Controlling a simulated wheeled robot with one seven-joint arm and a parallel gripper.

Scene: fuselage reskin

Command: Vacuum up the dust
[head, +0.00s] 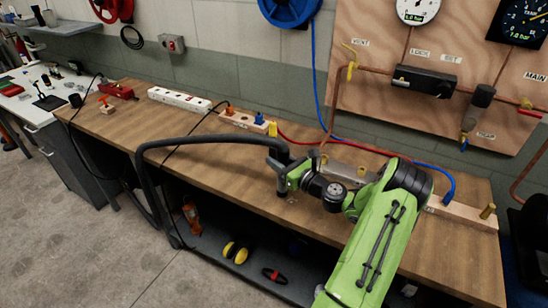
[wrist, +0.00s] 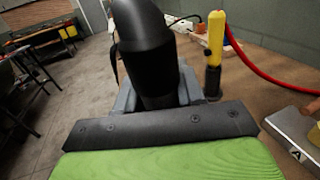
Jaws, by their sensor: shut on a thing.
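A black vacuum hose (head: 205,139) arches over the workbench (head: 125,103) and drops past its front edge on the left. My gripper (head: 283,181) is over the middle of the bench, shut on the black end piece of the hose. In the wrist view the hose end (wrist: 146,48) stands between the grey fingers of my gripper (wrist: 155,100). I cannot make out any dust on the bench top.
A power strip (head: 179,99), a wooden block with fittings (head: 243,121) and red and blue hoses lie along the back. A metal plate (head: 347,169) lies beside my arm; a yellow-handled tool (wrist: 216,40) stands near the gripper. The bench's front left is mostly clear.

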